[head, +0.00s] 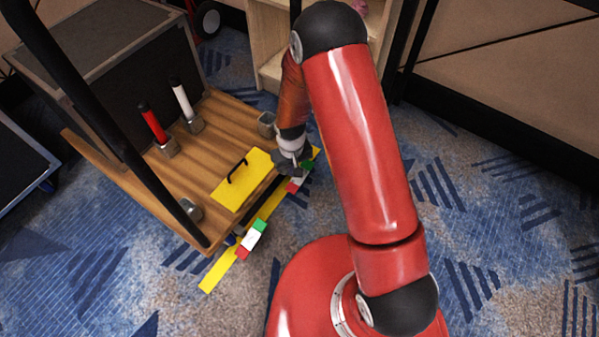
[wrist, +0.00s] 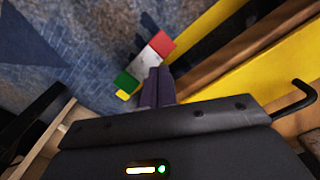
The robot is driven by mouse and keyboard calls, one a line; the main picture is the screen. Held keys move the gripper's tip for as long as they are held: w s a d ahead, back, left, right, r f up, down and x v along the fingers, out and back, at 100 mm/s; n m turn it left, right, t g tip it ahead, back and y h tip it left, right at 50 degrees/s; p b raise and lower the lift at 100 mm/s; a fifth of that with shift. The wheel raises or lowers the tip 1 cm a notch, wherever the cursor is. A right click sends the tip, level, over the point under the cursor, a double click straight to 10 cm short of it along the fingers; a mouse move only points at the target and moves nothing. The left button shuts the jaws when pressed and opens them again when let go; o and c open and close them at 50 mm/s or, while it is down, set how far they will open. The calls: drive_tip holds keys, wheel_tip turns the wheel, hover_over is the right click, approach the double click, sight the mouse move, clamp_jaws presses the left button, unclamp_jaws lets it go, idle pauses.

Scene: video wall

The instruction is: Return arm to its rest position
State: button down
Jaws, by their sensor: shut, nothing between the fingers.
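My red arm reaches from its base at the lower right up and over toward the wooden cart. My gripper (head: 292,165) points down near the cart's right edge, beside the yellow panel. In the wrist view my gripper (wrist: 158,75) shows its dark fingers together, with nothing held. Past the fingertips is a block striped red, white and green (wrist: 146,62); I cannot tell whether the fingers touch it. In the head view this block (head: 299,178) is partly hidden by my gripper.
The wooden cart (head: 220,115) carries a yellow panel with a black handle (head: 232,190), a red cylinder (head: 152,122) and a white cylinder (head: 181,98). A second striped block (head: 252,239) is on the yellow strip (head: 214,277). Open carpet (head: 490,200) lies right of my arm.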

drive_tip(key=shift+r, duration=0.6)
drive_tip(key=s+d+r+m+t+p, duration=0.1)
drive_tip(key=d+r, duration=0.2)
drive_tip(key=r, duration=0.7)
drive_tip(key=s+d+r+t+p, duration=0.1)
drive_tip(key=d+r+p, duration=0.1)
drive_tip(key=r, duration=0.8)
drive_tip(key=s+d+r+m+t+p, duration=0.1)
drive_tip(key=d+r, duration=0.2)
drive_tip(key=r, duration=0.6)
drive_tip(key=s+d+r+m+t+p, duration=0.1)
drive_tip(key=s+d+r, duration=0.2)
drive_tip(key=s+r, duration=0.5)
drive_tip(key=s+d+r+m+t+p, duration=0.1)
drive_tip(key=s+d+r+p, duration=0.1)
drive_tip(key=s+r, duration=0.7)
drive_tip(key=shift+d+r+t+p, duration=0.15)
drive_tip(key=shift+d+t+p, duration=0.15)
drive_tip(key=shift+d, duration=0.1)
drive_tip(key=shift+s, duration=0.1)
